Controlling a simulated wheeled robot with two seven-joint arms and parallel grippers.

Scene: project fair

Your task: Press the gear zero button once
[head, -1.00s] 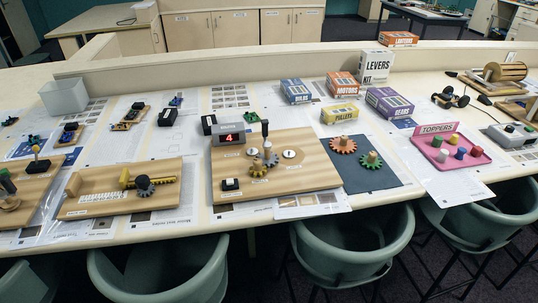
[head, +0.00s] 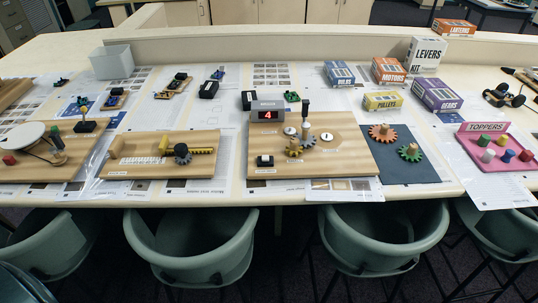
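The gear board (head: 345,160) is a wooden board lying on the long table near its front edge, in the middle of the head view. A small black switch box with a white top (head: 265,160) sits at its front left; this looks like the zero button, but its label is too small to read. A grey counter (head: 267,113) at the board's back left shows a red 4. Brass gears (head: 294,148), pale discs and an upright black-handled crank (head: 305,110) stand on the board. Neither of my grippers is in view.
A wooden rack board (head: 150,170) lies left of the gear board. A dark mat (head: 405,165) with an orange and a green gear lies right of it. Kit boxes (head: 437,95) stand behind. Green chairs (head: 190,245) line the table's front edge.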

